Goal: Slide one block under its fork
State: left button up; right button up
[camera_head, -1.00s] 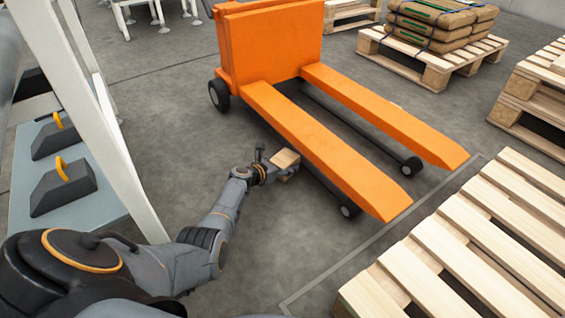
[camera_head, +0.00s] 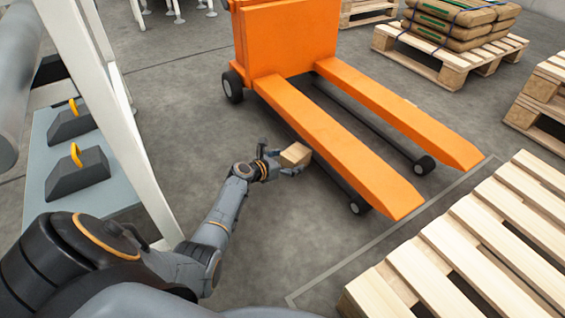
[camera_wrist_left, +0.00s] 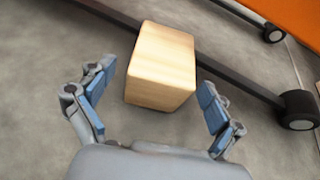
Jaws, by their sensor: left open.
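A light wooden block (camera_head: 295,155) sits beside the near orange fork (camera_head: 335,145) of the orange pallet truck (camera_head: 285,40). In the left wrist view the block (camera_wrist_left: 162,66) lies ahead of and partly between the two blue-padded fingers, with a gap on each side. A dark bar runs just behind it. My left gripper (camera_head: 282,160) is open, low near the floor beside the near fork; it also shows in the left wrist view (camera_wrist_left: 158,110). Whether the block touches the bar or fork is unclear. The far fork (camera_head: 410,115) is clear of the gripper. My right gripper is not in view.
A wooden pallet (camera_head: 470,240) lies at the lower right. A pallet with brown sacks (camera_head: 455,25) stands at the back right. Two dark blocks with yellow handles (camera_head: 78,175) sit on a pale surface at left, behind a white post (camera_head: 105,110). Grey floor is free left of the fork.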

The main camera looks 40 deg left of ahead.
pick_arm(q)
jog(key=shift+v, duration=1.7)
